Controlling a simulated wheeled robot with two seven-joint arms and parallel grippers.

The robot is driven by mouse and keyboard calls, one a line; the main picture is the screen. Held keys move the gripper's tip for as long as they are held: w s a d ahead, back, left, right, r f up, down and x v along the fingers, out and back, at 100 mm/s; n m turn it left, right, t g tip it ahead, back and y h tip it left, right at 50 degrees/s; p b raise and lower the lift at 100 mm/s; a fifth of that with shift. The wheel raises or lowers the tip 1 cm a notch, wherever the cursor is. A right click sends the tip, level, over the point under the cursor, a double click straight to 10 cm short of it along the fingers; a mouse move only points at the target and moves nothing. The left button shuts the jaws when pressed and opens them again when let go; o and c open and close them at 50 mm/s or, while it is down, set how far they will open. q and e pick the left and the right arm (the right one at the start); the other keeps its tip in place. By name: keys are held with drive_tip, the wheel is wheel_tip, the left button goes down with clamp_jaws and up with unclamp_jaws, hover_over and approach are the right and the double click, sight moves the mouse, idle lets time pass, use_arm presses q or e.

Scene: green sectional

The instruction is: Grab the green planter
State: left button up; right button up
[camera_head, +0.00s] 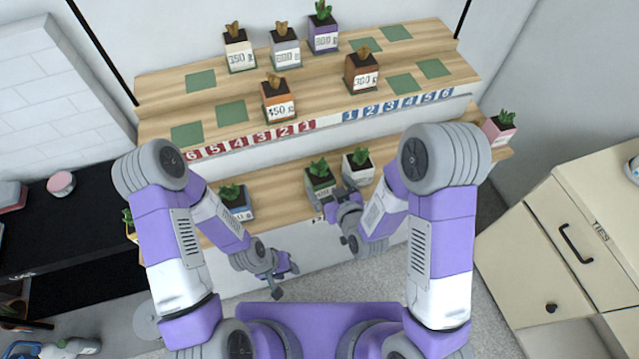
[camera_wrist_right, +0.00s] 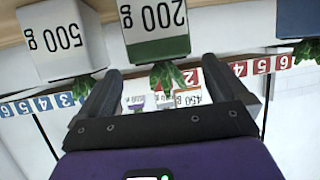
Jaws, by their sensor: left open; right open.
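The green planter (camera_head: 317,184) holds a leafy plant and stands on the lower wooden shelf, between a blue and a white planter. In the right wrist view, the green planter (camera_wrist_right: 158,47) appears upside down with a "200 g" label. My right gripper (camera_head: 334,209) is open close in front of it. In the wrist view its fingertips (camera_wrist_right: 161,68) lie just short of the planter, one towards each side, with nothing held. My left gripper (camera_head: 282,270) hangs low in front of the shelf, open and empty, away from the planters.
The white "500 g" planter (camera_wrist_right: 62,38) is close beside the green one. The blue planter (camera_head: 237,203) stands farther left and a pink planter (camera_head: 498,130) at the shelf's right end. Several planters stand on the upper shelves (camera_head: 325,100). A drawer cabinet (camera_head: 545,255) is at right.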

sight(320, 176)
drive_tip(key=shift+b+x, duration=0.5)
drive_tip(key=shift+x, duration=0.4)
drive_tip(key=x, duration=0.5)
drive_tip(key=c, duration=1)
drive_tip(key=shift+r, duration=0.1)
